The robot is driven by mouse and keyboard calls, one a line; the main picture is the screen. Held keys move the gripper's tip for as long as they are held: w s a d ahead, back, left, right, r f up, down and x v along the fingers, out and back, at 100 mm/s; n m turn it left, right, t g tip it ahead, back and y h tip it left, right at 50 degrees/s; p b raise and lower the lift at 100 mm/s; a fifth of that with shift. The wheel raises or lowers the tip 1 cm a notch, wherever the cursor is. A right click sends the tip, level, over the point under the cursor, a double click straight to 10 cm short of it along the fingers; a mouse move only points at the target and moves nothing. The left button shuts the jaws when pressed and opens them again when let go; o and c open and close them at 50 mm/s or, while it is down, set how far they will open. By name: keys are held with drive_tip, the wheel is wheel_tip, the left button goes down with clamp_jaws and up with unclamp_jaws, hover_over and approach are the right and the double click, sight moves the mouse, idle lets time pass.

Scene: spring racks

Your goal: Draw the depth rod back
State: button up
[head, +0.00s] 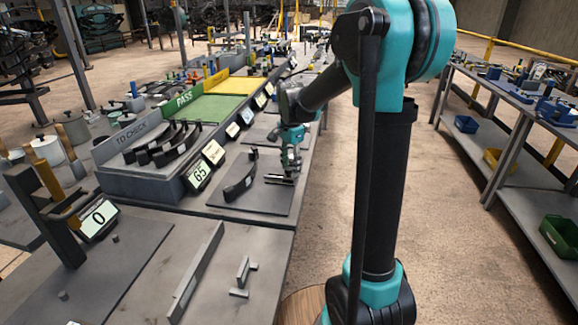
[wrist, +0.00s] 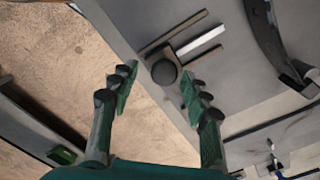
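What appears to be the depth rod shows in the wrist view as a pale bar (wrist: 201,40) between two dark rails, with a dark round knob (wrist: 164,72) at its near end. My gripper (wrist: 159,80) is open, its two green fingers apart on either side of the knob; I cannot tell whether either touches it. In the head view my gripper (head: 290,157) points down over the small gauge fixture (head: 279,179) at the bench's right edge and partly hides it. A dark curved spring leaf (head: 240,183) lies left of the fixture; it also shows in the wrist view (wrist: 268,40).
A display reading 65 (head: 199,174) stands behind the leaf. A grey TO CHECK tray (head: 122,184) holds several curved leaves; a green PASS tray (head: 203,108) lies farther back. Nearer are a display reading 0 (head: 99,219) and a long grey bar (head: 197,272). Open floor lies right.

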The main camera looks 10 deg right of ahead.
wheel_tip(320, 180, up, 12)
idle(0.7)
drive_tip(key=s+d+f+n+t, duration=0.1)
drive_tip(key=s+d+f+n, duration=0.1)
drive_tip(key=s+f+n, duration=0.2)
drive_tip(key=s+d+f+n+t, duration=0.1)
drive_tip(key=s+d+f+n, duration=0.2)
drive_tip(key=s+f, duration=0.7)
drive_tip(key=s+d+f+n+t, duration=0.2)
drive_tip(key=s+f+n, duration=0.3)
drive_tip(key=s+f, duration=0.3)
drive_tip(key=shift+s+d+n, duration=0.3)
drive_tip(key=shift+s+d, duration=0.1)
drive_tip(key=shift+s, duration=0.25)
